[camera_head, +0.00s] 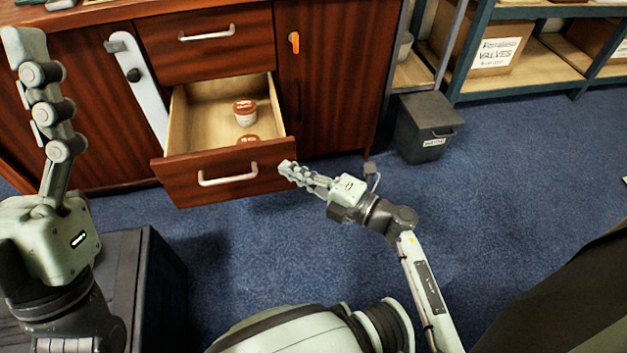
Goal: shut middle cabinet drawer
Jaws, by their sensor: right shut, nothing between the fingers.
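The middle cabinet drawer (228,174) stands pulled out below a closed upper drawer. It has a reddish wood front, a pale handle (228,176) and a light wood interior. A white jar with a brown-red lid (245,113) stands inside; a second similar lid shows partly behind the drawer front. My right gripper (285,168) is shut and empty, with its fingertips at the right end of the drawer front; I cannot tell whether they touch it. My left gripper (24,42) points up at the far left, apart from the drawer; its finger opening is not clear from this angle.
The closed upper drawer (204,53) is above. A pale strip (143,88) hangs left of the open drawer. A right cabinet door (335,75) has an orange handle. A grey bin (425,127) stands on blue carpet. A dark box (118,275) is at lower left.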

